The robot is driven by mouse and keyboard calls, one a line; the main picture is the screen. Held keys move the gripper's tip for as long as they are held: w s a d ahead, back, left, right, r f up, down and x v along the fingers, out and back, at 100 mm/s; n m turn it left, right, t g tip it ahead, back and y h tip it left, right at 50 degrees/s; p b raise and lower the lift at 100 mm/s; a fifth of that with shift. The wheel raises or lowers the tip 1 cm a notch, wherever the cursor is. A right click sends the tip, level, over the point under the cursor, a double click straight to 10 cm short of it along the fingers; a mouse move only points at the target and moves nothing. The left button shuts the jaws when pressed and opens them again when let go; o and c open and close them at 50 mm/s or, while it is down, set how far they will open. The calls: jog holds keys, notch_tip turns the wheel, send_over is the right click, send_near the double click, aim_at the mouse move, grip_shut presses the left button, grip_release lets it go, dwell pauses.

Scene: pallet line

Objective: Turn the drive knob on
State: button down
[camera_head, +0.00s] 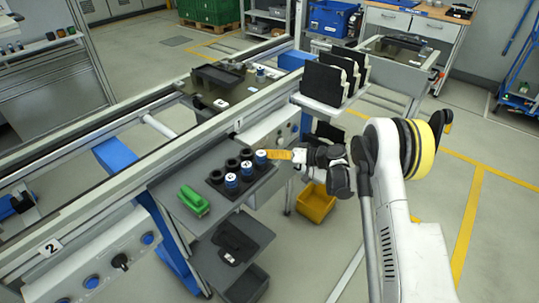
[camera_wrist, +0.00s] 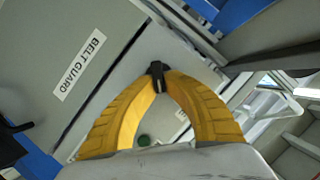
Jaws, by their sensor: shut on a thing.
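My gripper (camera_wrist: 158,78) has yellow fingers that meet at their tips on a small black knob (camera_wrist: 156,70) in the wrist view. The knob stands on a grey panel face beside the plate labelled BELT GUARD (camera_wrist: 78,65). In the head view my gripper (camera_head: 272,154) reaches left to the conveyor's front side near the number 1 label (camera_head: 238,125). The knob it holds cannot be made out there. Another black knob (camera_head: 120,261) sits on the panel by the number 2 label (camera_head: 50,246). The held knob's pointing direction is unclear.
A shelf below the conveyor bears a black holder with several blue and dark cylinders (camera_head: 231,181) and a green block (camera_head: 194,200). A yellow bin (camera_head: 315,203) stands on the floor. A rack of black plates (camera_head: 328,82) stands behind. Floor at right is open.

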jog(key=m, duration=0.1)
jog(key=m+y, duration=0.1)
jog(key=m+g+y, duration=0.1)
jog(key=m, duration=0.1)
jog(key=shift+w+f, duration=0.1)
jog(key=shift+f, duration=0.2)
jog(key=shift+f+m+y, duration=0.15)
jog(key=shift+m+y, duration=0.85)
jog(key=shift+m, duration=1)
jog(key=shift+a, duration=0.1)
jog(key=c, duration=1.5)
grip_release()
jog(key=shift+a, duration=0.1)
jog(key=shift+o, duration=0.2)
jog(key=v, duration=1.2)
